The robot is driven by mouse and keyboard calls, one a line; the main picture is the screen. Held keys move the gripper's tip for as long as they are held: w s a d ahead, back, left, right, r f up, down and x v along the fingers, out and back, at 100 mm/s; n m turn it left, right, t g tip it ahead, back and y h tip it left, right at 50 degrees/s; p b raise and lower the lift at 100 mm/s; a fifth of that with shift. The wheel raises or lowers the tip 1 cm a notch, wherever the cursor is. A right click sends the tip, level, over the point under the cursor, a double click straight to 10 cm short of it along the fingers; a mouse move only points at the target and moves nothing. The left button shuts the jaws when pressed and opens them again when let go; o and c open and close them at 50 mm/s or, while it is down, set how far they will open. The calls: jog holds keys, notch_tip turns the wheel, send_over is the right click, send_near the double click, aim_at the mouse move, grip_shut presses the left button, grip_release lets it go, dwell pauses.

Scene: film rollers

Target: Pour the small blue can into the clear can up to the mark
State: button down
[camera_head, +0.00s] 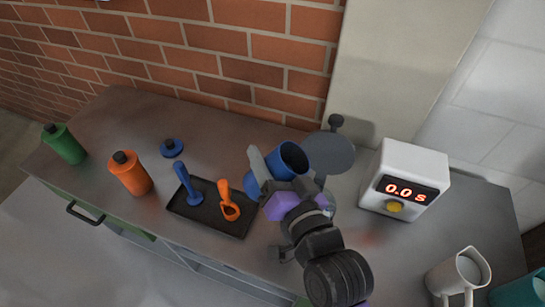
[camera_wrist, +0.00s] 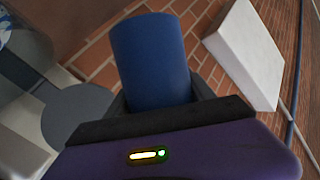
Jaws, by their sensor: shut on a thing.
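The small blue can (camera_head: 291,158) is in my gripper (camera_head: 279,178), which is shut on it above the bench. Its open mouth shows in the head view, and the can looks tilted. In the wrist view the blue can (camera_wrist: 152,60) stands out between the fingers. The clear can seems to be just right of my gripper in the head view, mostly hidden by my wrist; only a pale edge (camera_head: 328,204) shows. A clear piece at the top left of the wrist view (camera_wrist: 18,45) may be the same can. I cannot see a mark or liquid level.
A grey round plate (camera_head: 328,153) on a stand is close right of the blue can. A white timer (camera_head: 406,172) reads 0.0 s. A black tray (camera_head: 210,220) holds blue and orange tools. Orange (camera_head: 130,174) and green (camera_head: 64,144) bottles stand left; a white jug (camera_head: 459,277) stands right.

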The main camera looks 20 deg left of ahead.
aim_at(277, 152)
jog(key=shift+r, duration=0.15)
jog(key=shift+r+n+p, duration=0.4)
jog(key=shift+n+p, duration=0.1)
jog(key=shift+p, duration=0.5)
jog(key=r+n+g+h+p, duration=0.1)
jog(key=n+p, duration=0.1)
jog(key=p, duration=0.2)
jog(key=shift+r+n+h+p, duration=0.1)
jog(key=shift+n+h+p, duration=0.2)
jog(key=shift+h+p, duration=0.1)
jog(key=shift+p, duration=0.4)
notch_tip(277, 152, up, 2)
jog(key=n+p, duration=0.1)
jog(key=p, duration=0.1)
jog(key=shift+r+p, duration=0.15)
jog(key=shift+p, duration=0.2)
jog(key=shift+r+n+h, duration=0.4)
jog(key=shift+r+h, duration=0.1)
jog(key=shift+r, duration=1.3)
